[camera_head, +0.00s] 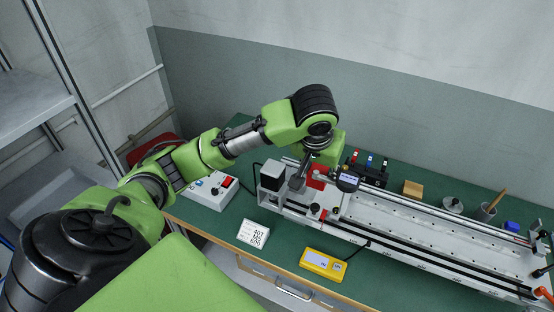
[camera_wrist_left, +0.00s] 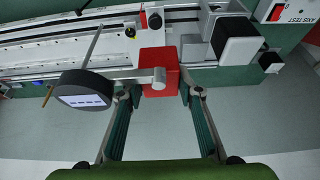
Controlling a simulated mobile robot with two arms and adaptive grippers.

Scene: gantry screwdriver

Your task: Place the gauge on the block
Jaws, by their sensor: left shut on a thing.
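The gauge has a round dark dial (camera_head: 348,181) with a lit display and a red base (camera_head: 316,181). In the left wrist view the dial (camera_wrist_left: 85,90) sits left of the red base (camera_wrist_left: 158,66), joined by a grey arm, with a thin stem pointing away. My left gripper (camera_wrist_left: 157,90) is shut on the red base, one finger on each side. In the head view my left gripper (camera_head: 303,181) is over the left end of the gantry rail, partly hidden by its wrist. A small tan block (camera_head: 413,188) stands behind the rail. My right gripper is out of view.
The long gantry rail (camera_head: 430,233) fills the right of the green table. A yellow meter (camera_head: 323,263), a white label card (camera_head: 253,233) and a control box (camera_head: 210,190) stand near the front and left.

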